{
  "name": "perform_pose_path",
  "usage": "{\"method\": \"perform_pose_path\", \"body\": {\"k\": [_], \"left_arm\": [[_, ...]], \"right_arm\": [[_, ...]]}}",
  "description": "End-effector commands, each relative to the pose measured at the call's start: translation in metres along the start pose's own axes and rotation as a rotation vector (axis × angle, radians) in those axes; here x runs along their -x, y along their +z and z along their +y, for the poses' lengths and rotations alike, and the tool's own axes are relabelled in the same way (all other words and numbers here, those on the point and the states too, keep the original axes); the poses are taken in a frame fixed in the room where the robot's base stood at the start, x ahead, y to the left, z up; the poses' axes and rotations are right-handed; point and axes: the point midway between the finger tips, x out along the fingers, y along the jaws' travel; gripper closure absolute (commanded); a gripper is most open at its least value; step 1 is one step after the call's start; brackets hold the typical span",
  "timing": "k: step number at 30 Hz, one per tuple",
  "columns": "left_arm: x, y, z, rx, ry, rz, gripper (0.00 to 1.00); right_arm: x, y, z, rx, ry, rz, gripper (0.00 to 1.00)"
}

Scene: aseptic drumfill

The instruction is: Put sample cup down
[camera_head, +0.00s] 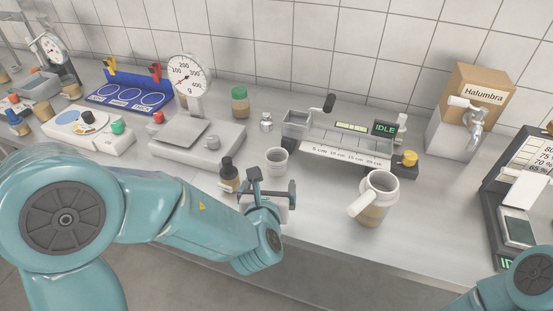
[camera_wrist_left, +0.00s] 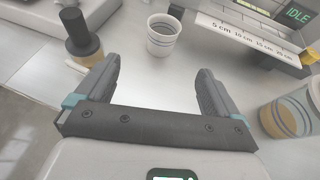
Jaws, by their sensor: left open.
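A small white sample cup (camera_head: 277,160) with bands around it stands upright on the grey worktop. It also shows at the top middle of the left wrist view (camera_wrist_left: 162,38), where its mouth faces up. My left gripper (camera_head: 273,181) is open, on the near side of the cup. In the left wrist view its two fingers (camera_wrist_left: 156,76) are spread with nothing between them, and the cup is beyond the fingertips, apart from them. My right gripper is out of view; only part of my right arm shows at the lower right.
A white-handled jug (camera_head: 375,200) with tan contents is to the right. Behind are a measuring device reading IDLE (camera_head: 385,128), a dial scale (camera_head: 188,80) and a green-lidded jar (camera_head: 240,102). Bare worktop lies between cup and jug.

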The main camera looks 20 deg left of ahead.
Motion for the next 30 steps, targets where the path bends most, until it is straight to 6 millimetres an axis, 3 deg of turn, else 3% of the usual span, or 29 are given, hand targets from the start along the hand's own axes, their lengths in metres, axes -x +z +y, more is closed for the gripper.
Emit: {"method": "perform_pose_path", "body": {"k": [12,20,30], "left_arm": [[-0.081,-0.002,0.001,0.001,0.002,0.003,0.04],[-0.107,-0.001,0.001,0.000,0.000,0.003,0.04],[-0.156,0.003,-0.001,0.001,0.000,0.002,0.04]], "right_arm": [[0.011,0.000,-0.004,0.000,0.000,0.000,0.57],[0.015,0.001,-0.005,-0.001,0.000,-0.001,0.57],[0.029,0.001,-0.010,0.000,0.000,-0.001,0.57]]}}
